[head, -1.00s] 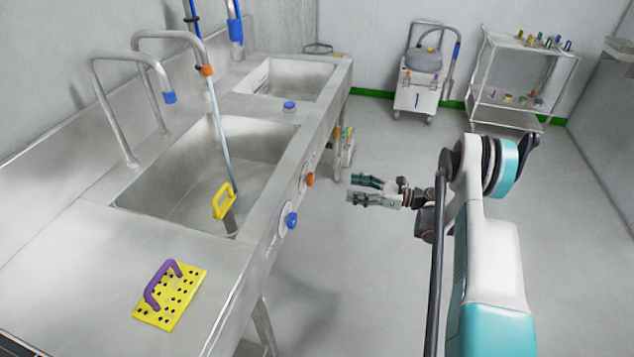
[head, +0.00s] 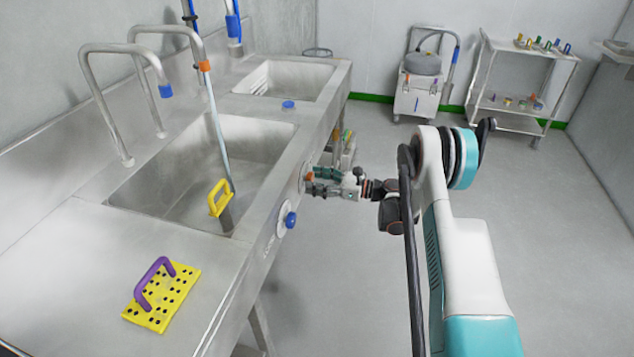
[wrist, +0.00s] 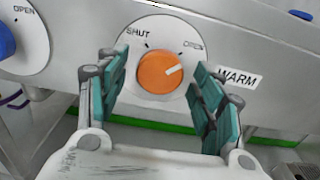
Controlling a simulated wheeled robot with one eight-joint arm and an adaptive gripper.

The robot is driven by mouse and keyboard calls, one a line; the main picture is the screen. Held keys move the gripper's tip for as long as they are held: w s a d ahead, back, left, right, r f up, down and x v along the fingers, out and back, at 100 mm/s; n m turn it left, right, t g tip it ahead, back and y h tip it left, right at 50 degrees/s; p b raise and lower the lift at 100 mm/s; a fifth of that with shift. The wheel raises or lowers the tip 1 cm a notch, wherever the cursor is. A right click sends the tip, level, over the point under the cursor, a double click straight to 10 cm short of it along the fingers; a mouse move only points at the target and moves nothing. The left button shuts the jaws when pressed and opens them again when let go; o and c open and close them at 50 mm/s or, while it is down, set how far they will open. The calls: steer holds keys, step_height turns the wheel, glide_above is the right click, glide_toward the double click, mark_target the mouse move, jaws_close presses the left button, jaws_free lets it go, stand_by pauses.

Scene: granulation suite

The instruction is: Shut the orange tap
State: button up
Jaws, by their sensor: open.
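The orange tap (wrist: 159,73) is a round knob on a white dial (wrist: 147,32) on the sink's front panel. The dial reads SHUT at upper left and OPEN at upper right, with a WARM label beside it. The knob's white mark points right and slightly up, toward the OPEN side. My gripper (wrist: 158,88) is open, with teal-padded fingers to the left and right of the knob; I cannot tell whether they touch it. In the head view, my gripper (head: 313,181) is at the sink front, and the orange tap (head: 309,175) is partly hidden behind its fingers.
A blue tap (head: 290,220) sits on the same panel, nearer the camera. A yellow perforated plate (head: 183,300) lies on the counter.

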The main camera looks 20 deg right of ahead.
steer(key=c, duration=1.1)
steer(key=shift+o, duration=0.2)
steer(key=shift+n, duration=0.4)
steer(key=n, duration=0.3)
steer(key=shift+n, duration=0.3)
steer(key=n, duration=0.4)
steer(key=shift+n, duration=0.3)
steer(key=n, duration=0.4)
steer(key=shift+n, duration=0.3)
steer(key=n, duration=0.4)
steer(key=shift+n, duration=0.3)
